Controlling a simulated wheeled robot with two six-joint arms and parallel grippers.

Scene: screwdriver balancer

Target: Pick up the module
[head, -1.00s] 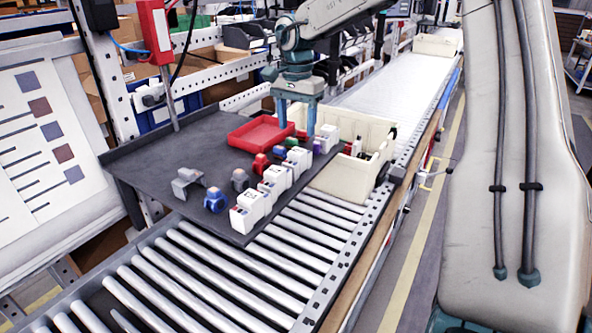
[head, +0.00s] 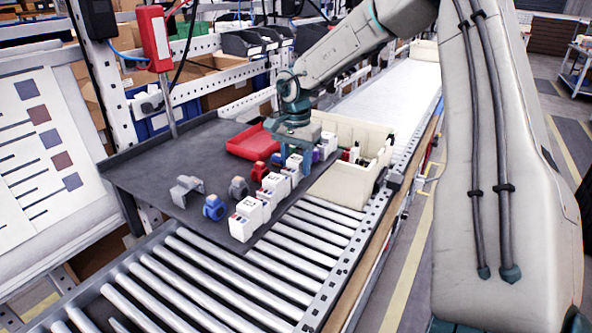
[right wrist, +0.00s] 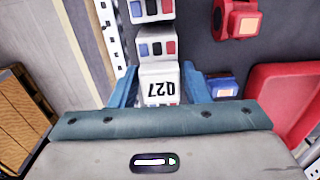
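A white module marked "Q27" (right wrist: 160,84) stands between the two blue fingers of my right gripper (right wrist: 159,88) in the right wrist view. The fingers are on either side of it, spread apart with it close between them; firm contact does not show. In the head view my right gripper (head: 293,158) is down at the far part of a row of white modules (head: 249,210) on the dark tray (head: 150,165). Its fingers partly hide the modules there. My left gripper is not in view.
A red bin (head: 250,141) lies behind the row. Red and blue parts (head: 214,207) and a grey bracket (head: 185,189) sit on the tray. A cream bin (head: 345,183) stands right of the row. Rollers (head: 190,275) run in front.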

